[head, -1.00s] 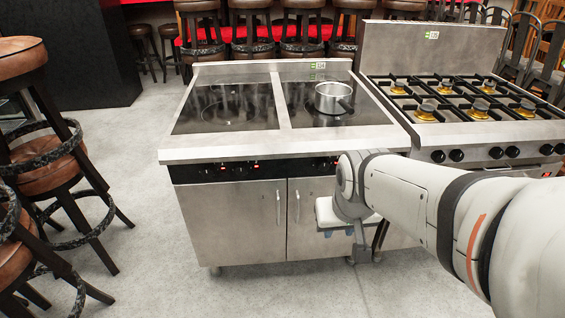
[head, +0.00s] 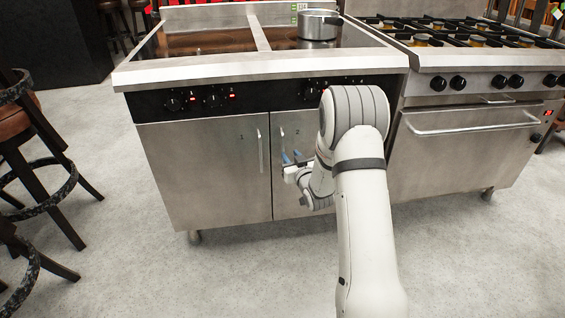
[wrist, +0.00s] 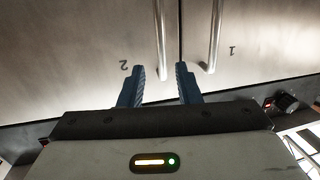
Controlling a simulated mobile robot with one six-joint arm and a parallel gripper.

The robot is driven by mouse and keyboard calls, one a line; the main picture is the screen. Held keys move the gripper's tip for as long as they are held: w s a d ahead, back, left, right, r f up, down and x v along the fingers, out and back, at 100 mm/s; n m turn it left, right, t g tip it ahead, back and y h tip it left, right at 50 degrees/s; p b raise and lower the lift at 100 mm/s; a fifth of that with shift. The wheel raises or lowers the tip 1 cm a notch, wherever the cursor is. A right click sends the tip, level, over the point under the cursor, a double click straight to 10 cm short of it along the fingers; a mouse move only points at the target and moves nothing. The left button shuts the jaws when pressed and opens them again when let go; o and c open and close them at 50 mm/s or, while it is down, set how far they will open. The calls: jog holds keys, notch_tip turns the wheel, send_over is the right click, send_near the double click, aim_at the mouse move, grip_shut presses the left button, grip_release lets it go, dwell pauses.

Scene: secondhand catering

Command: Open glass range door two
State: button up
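The glass-top range (head: 255,70) has two plain steel doors. Door two (head: 305,122), marked 2, is shut, and my arm hides much of it. Its upright bar handle (head: 283,147) is near its left edge. My gripper (head: 292,157) is open at that handle, with blue fingers pointing at the door. In the wrist view, which is upside down, the handle of door two (wrist: 160,38) reaches down between the fingertips of my gripper (wrist: 160,70). I cannot tell whether they touch it.
Door one (head: 195,165) is shut, its handle (head: 261,152) close beside that of door two. Knobs (head: 213,101) line the panel above. A pot (head: 318,25) stands on the glass top. A gas range (head: 465,130) adjoins at right. Stools (head: 30,170) stand at left. Front floor is clear.

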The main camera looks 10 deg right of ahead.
aim_at(283, 149)
jog(key=shift+t, duration=0.3)
jog(key=w, duration=0.2)
jog(key=w+a+f+b, duration=0.1)
jog(key=w, duration=0.2)
jog(key=w+f+b, duration=0.1)
jog(key=w, duration=0.1)
jog(key=shift+w+a, duration=0.3)
jog(key=shift+w, duration=0.1)
jog(key=shift+c, duration=0.2)
grip_shut()
jog(key=shift+d, duration=0.1)
